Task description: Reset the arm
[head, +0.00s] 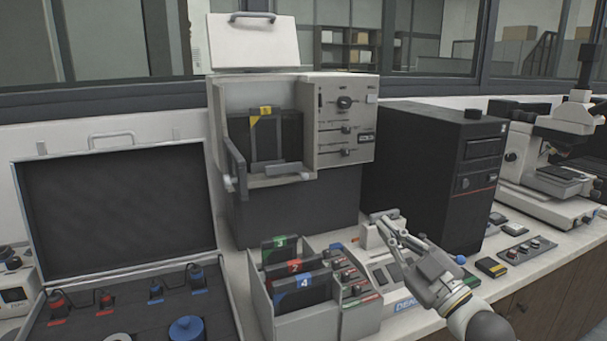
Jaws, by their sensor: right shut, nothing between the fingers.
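My right gripper (388,226) reaches in from the lower right with its arm. It is shut and empty, held above or beside a small white device (385,270) on the bench; whether it touches the device I cannot tell. The mounting press (340,112) stands behind it to the left, with a dark cassette marked yellow (272,138) in its front opening and its white top panel (253,44) raised. My left gripper is not in view.
A grey rack (262,300) holds several numbered dark cassettes in front of the press. An open case (118,215) lies at left. A black computer tower (425,165) and a microscope (560,150) stand at right. The bench front (430,318) near the arm has little free room.

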